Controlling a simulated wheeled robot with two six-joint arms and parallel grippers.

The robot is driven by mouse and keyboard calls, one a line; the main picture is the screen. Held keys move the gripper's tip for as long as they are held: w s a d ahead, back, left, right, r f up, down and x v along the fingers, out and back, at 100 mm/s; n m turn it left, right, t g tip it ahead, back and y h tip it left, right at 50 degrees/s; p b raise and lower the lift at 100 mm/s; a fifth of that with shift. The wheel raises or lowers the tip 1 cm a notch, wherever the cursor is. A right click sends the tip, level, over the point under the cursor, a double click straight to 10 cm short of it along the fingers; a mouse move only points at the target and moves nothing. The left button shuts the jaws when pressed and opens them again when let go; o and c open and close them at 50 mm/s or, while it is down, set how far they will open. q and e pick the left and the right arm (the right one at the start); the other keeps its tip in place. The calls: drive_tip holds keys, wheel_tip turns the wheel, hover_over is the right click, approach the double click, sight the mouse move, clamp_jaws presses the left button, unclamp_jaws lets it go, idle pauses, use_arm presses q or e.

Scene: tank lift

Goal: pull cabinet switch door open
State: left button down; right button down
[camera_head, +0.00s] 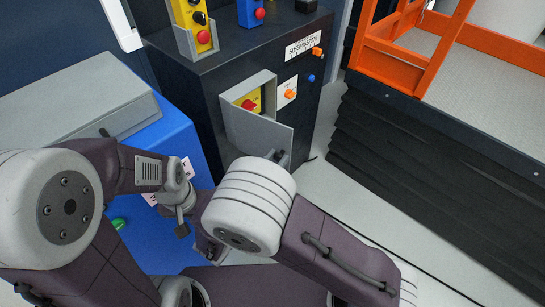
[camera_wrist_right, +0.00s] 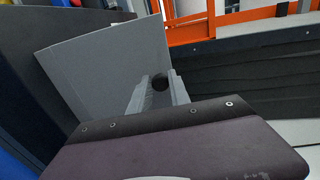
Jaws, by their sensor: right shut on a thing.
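The cabinet (camera_head: 185,85) is dark, with a recessed switch compartment in its front. The grey switch door (camera_head: 258,132) stands swung out from the compartment, which shows a yellow panel with a red switch (camera_head: 249,105). In the right wrist view the door (camera_wrist_right: 95,65) fills the upper left. My right gripper (camera_head: 279,156) is at the door's free edge, mostly hidden behind my arm. Its fingers (camera_wrist_right: 155,92) are shut on the door's black knob (camera_wrist_right: 160,84). My left gripper (camera_head: 182,215) is low at the left, away from the door; its jaw opening is unclear.
A yellow control box (camera_head: 194,25) and a blue one (camera_head: 250,13) are on the cabinet top. A blue case with a grey lid (camera_head: 70,105) stands left. An orange-railed platform (camera_head: 390,60) with black bellows (camera_head: 420,150) is right. Pale floor (camera_head: 325,195) lies between.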

drive_tip(key=shift+a, duration=0.1)
idle(0.4)
drive_tip(key=c, duration=1.2)
unclamp_jaws()
drive_tip(key=shift+c, duration=0.2)
